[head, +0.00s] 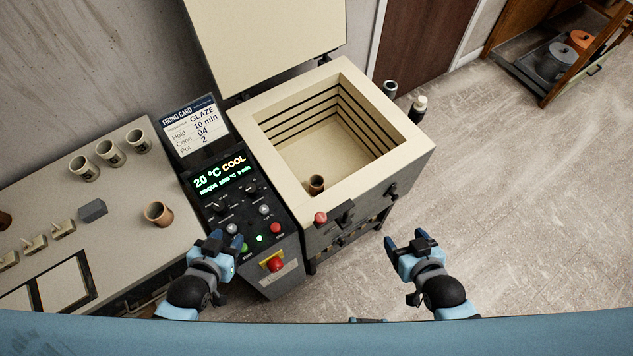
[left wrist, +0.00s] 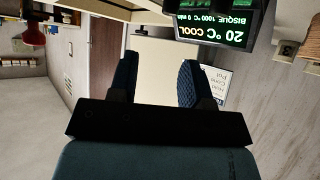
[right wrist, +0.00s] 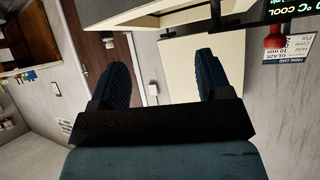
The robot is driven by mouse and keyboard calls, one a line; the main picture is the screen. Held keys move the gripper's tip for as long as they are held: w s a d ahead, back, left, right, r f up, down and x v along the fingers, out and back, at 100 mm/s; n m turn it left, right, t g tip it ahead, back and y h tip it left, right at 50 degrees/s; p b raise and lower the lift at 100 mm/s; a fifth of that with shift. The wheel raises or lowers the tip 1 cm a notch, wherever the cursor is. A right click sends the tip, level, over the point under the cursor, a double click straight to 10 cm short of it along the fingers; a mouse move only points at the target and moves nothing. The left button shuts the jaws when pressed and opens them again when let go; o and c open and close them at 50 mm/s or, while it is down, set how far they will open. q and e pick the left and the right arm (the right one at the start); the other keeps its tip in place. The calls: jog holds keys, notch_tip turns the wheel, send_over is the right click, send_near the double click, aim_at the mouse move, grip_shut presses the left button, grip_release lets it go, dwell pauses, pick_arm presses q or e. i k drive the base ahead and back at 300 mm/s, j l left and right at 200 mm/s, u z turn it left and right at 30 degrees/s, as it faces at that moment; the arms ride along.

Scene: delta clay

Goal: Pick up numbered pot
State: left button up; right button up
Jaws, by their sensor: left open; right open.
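Several small pots are in the head view. Three pale pots with dark labels stand in a row on the bench, at left (head: 84,168), middle (head: 110,153) and right (head: 138,141); their numbers are too small to read. A brown pot (head: 158,214) stands nearer me on the bench, and another brown pot (head: 317,184) is inside the open kiln (head: 408,130). The firing card (head: 195,125) reads GLAZE, 10 min, Cone 04, Pot 2. My left gripper (head: 226,241) is open and empty in front of the control panel. My right gripper (head: 407,238) is open and empty right of the kiln.
The control panel (head: 222,190) shows 20 °C COOL. The kiln lid (head: 265,40) is raised. A grey block (head: 92,210) and tile-like pieces (head: 35,243) lie on the bench. A dark container (head: 390,88) and a bottle (head: 418,108) are right of the kiln. Floor at right is clear.

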aim_at(315, 182)
jog(key=l+u, duration=0.6)
jog(key=u, duration=0.15)
jog(key=l+u, duration=0.4)
jog(key=k+l+u, duration=0.1)
jog(key=u, duration=0.25)
jog(key=l+u, duration=0.75)
jog(key=u, duration=0.2)
jog(key=k, duration=0.05)
